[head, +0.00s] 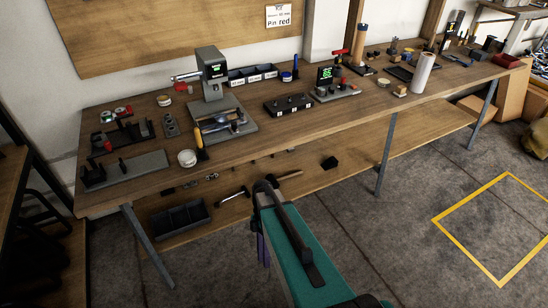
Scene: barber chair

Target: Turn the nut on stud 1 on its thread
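A low black block (287,106) stands on the workbench, right of the centre of its left half. Several small dark upright pieces stand on it, and small white tags sit along its front. It may be the stud block, but it is too small to read which stud is 1 or to make out a nut. My gripper's fingers cannot be made out in the head view. A teal and dark part of my own body shows at the lower middle, in front of the bench and well away from the block.
The wooden workbench (240,150) is crowded. A press-like stand (212,75) is left of the block, and a fixture with a green display (325,77) is right of it. A white cylinder (423,72) stands farther right. The lower shelf holds a dark bin (180,219).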

